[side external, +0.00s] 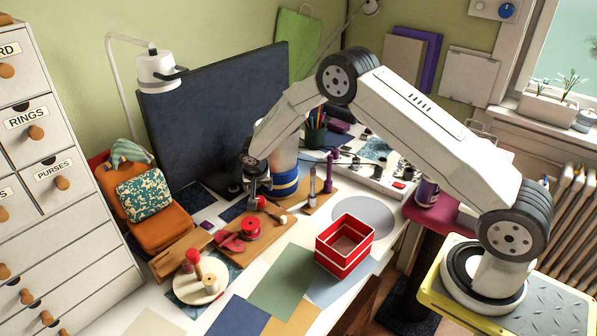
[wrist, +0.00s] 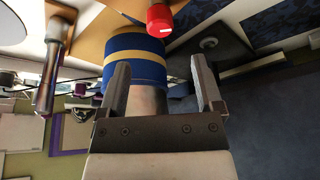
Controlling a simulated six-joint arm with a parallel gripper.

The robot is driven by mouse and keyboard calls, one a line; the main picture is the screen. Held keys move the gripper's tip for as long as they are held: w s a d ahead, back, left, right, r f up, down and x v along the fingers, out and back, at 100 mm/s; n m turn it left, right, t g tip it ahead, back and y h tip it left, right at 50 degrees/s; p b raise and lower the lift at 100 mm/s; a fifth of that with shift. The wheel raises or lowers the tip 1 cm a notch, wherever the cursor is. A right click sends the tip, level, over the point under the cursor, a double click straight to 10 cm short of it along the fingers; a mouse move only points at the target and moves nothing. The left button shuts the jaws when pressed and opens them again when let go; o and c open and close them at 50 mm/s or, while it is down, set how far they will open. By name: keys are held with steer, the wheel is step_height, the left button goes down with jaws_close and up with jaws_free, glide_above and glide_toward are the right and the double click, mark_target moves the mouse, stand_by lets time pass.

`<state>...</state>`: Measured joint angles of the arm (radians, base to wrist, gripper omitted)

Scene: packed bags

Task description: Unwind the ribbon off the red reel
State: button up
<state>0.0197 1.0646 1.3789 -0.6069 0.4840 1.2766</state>
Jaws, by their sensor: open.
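The red reel (side external: 250,226) stands on the work surface left of centre in the side view. Crumpled dark red ribbon (side external: 229,241) lies against its left side. My gripper (side external: 259,188) is above and behind the reel, apart from it. In the wrist view my gripper (wrist: 160,85) has its two fingers wide apart, with nothing clearly held between them. A blue cylinder with a tan band (wrist: 133,62) shows beyond the fingers; it also stands beside my gripper in the side view (side external: 286,184). A red-ended thing (wrist: 158,20) lies near it; I cannot tell whether it is the reel.
A red box (side external: 344,247) stands right of the reel. A round board with pegs (side external: 200,282) is at front left. A wooden block (side external: 181,255) and an orange seat with a cushion (side external: 146,196) are to the left. A dark screen (side external: 215,115) stands behind. Coloured sheets (side external: 285,282) lie in front.

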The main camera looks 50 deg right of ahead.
mark_target(260, 199)
steer(key=shift+f, duration=0.15)
steer(key=shift+x, duration=3.75)
steer(key=shift+w+d, duration=0.1)
jaws_close()
